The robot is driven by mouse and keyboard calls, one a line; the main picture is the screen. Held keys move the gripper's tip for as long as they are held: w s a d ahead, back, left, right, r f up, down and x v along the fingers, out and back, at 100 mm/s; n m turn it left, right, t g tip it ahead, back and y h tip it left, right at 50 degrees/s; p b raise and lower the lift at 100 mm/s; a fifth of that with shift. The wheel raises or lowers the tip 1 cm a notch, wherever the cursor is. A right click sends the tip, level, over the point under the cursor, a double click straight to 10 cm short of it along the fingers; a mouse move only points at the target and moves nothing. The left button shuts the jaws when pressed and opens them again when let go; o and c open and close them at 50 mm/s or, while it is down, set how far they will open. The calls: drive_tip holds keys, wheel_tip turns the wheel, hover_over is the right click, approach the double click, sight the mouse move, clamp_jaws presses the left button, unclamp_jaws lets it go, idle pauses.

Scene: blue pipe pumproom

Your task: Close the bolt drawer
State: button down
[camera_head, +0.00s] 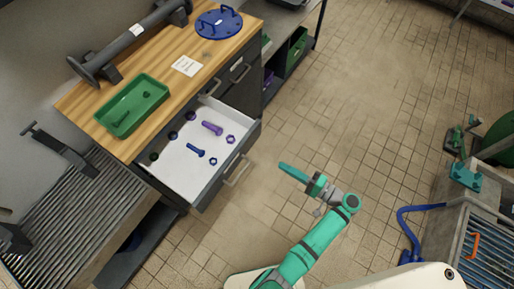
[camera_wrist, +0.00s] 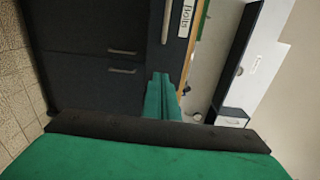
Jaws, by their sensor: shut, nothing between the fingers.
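The bolt drawer (camera_head: 184,178) stands open from the workbench in the head view, with a white inside and a dark front. A purple bolt (camera_head: 212,128), a blue bolt (camera_head: 195,149) and several nuts lie in it. Its bar handle (camera_head: 238,170) is on the outer face. My gripper (camera_head: 281,166) is shut and empty, to the right of the drawer front and apart from it. In the wrist view my closed teal fingers (camera_wrist: 161,92) point toward a dark front with a "Bolts" label (camera_wrist: 186,18) and a vertical handle (camera_wrist: 167,20).
The wooden bench top (camera_head: 182,45) carries a green tray (camera_head: 132,105), a dark flanged pipe (camera_head: 130,38) and a blue round cover (camera_head: 218,23). Another drawer (camera_head: 238,72) beside the open one is closed.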

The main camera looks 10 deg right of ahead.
approach(249, 144)
drive_tip(key=shift+y, duration=0.3)
drive_tip(key=x, duration=0.6)
drive_tip(key=shift+w+f, duration=0.3)
drive_tip(key=shift+f, duration=0.05)
drive_tip(key=shift+a, duration=0.1)
